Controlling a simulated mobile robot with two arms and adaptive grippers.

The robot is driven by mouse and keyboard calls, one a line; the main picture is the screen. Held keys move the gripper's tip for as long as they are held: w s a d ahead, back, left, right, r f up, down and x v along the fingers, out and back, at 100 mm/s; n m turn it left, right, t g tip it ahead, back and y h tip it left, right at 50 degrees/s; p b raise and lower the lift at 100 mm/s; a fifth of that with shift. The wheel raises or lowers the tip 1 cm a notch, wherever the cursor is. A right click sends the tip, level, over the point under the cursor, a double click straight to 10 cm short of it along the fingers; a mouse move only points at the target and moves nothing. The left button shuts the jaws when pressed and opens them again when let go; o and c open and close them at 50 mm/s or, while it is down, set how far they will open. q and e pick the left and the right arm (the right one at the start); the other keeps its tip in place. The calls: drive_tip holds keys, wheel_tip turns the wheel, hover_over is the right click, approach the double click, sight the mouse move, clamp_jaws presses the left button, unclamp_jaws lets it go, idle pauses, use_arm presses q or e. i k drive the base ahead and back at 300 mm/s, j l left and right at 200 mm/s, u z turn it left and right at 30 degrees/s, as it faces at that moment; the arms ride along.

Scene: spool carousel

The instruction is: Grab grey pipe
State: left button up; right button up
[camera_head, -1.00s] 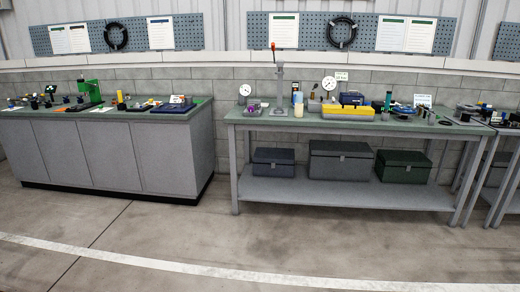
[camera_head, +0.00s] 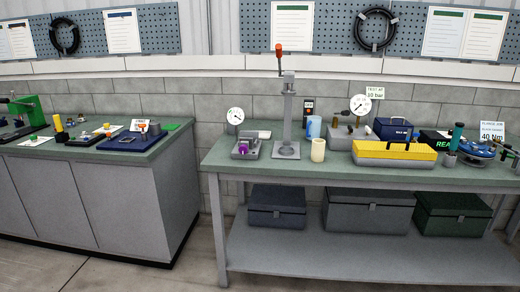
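Neither of my grippers is in view.
A grey cabinet bench (camera_head: 120,195) stands left, with a gap between the benches.

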sight(231, 128)
drive_tip(key=i+u, duration=0.15)
drive_tip(key=i, duration=0.45)
drive_tip(key=i+l+u, duration=0.15)
drive_tip(key=i, duration=0.4)
